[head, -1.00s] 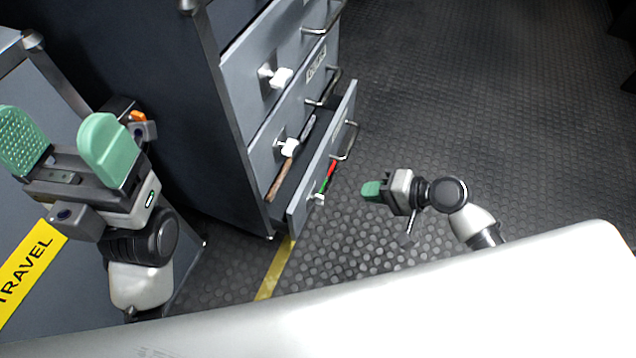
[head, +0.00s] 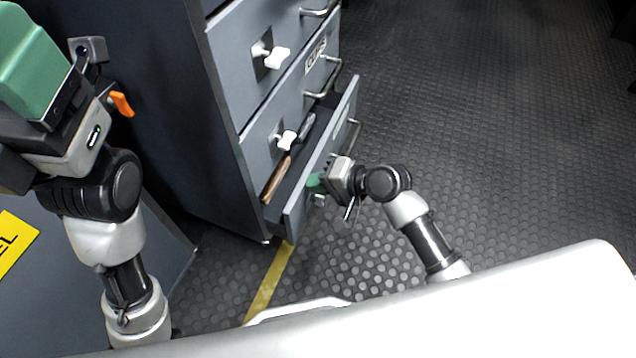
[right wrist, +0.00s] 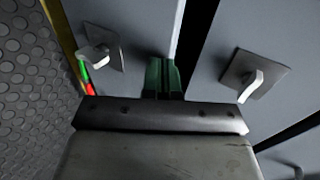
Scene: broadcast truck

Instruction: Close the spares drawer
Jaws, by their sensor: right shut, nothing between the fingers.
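The lowest drawer (head: 318,160) of the grey cabinet stands partly open, with a wooden-handled hammer (head: 277,178) lying in it. I take it as the spares drawer; its label is too small to read. My right gripper (head: 315,181) is at the outer face of this drawer, fingers pointing at it; I cannot tell whether they touch. In the right wrist view the green fingers (right wrist: 163,76) are together and empty in front of the drawer face (right wrist: 138,25), beside its white latch (right wrist: 97,53). My left gripper (head: 35,65) is at the upper left, partly cut off by the frame edge.
The cabinet's upper drawers (head: 255,85) are shut, with white latches and bar handles. A grey case with a yellow label (head: 15,245) is at the lower left. A yellow floor line (head: 268,285) runs below the cabinet. The studded floor to the right is clear.

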